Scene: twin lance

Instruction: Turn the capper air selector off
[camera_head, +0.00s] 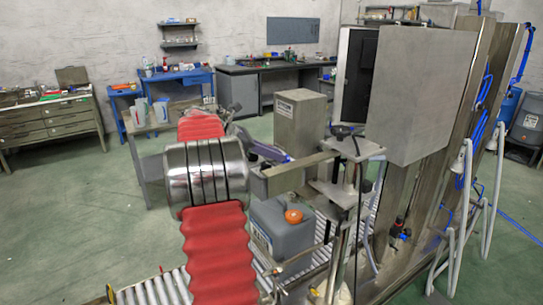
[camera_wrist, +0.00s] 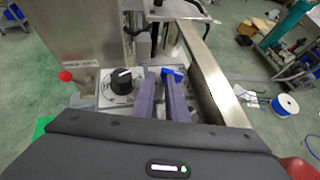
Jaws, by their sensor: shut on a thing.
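A control panel (camera_wrist: 108,97) with a black round knob (camera_wrist: 122,80) bearing a white mark shows in the wrist view. Just right of the knob is a small blue handle (camera_wrist: 172,72). My gripper (camera_wrist: 168,78) has its two purple-grey fingers pointing forward at the blue handle, and is shut on it; the fingers hide part of it. I cannot tell from any readable label which of the two is the capper air selector. In the head view my gripper (camera_head: 284,158) is beside the machine, beyond my red arm; the knob and handle are not clear there.
A grey metal box (camera_head: 300,118) stands behind the gripper. A metal bar (camera_wrist: 215,80) runs close along the fingers' right side. A grey jug with an orange cap (camera_head: 283,228) sits on the roller conveyor below.

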